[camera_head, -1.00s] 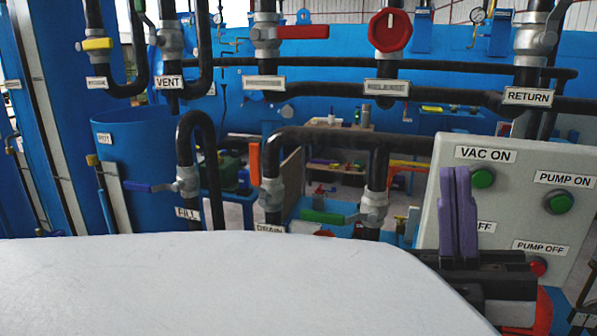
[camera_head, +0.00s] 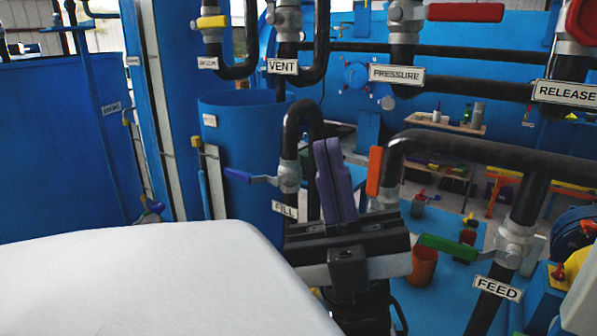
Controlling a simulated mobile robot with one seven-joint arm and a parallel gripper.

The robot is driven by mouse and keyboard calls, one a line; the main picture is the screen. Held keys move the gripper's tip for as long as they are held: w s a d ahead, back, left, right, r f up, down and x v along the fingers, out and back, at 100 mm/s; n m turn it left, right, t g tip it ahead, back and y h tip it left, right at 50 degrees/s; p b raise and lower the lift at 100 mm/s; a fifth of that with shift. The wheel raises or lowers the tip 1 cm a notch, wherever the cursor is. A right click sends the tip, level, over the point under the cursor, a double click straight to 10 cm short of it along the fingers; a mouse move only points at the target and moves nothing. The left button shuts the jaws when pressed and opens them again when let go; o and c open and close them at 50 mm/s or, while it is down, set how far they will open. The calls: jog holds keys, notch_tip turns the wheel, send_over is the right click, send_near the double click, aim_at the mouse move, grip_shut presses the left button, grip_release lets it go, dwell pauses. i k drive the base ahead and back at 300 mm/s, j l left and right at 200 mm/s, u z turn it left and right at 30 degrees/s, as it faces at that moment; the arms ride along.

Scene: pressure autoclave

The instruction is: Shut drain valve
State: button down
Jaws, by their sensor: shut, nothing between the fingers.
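The drain valve has an orange lever (camera_head: 375,171) that stands upright beside a black pipe, right of centre. Its grey valve body (camera_head: 384,196) is partly hidden behind my gripper, and its name label is not visible now. My gripper (camera_head: 328,148) has purple fingers pressed together, pointing up, with nothing between them. In the picture the fingers are just left of the orange lever, with a narrow gap between. I cannot tell how far apart they are in depth.
The fill valve with a blue lever (camera_head: 251,177) is left of my gripper. The feed valve with a green lever (camera_head: 447,247) is to the right. Pressure (camera_head: 397,74), vent (camera_head: 282,66) and release (camera_head: 567,92) labels hang above. A blue tank (camera_head: 235,150) stands behind.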

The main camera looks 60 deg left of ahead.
aim_at(376, 153)
jog(key=u, duration=1.3)
jog(key=l+u, duration=0.3)
jog(key=l, duration=0.2)
jog(key=l+u, duration=0.25)
jog(key=l, duration=0.3)
jog(key=k+l+u, duration=0.15)
jog(key=l+u, duration=0.15)
jog(key=l, duration=0.2)
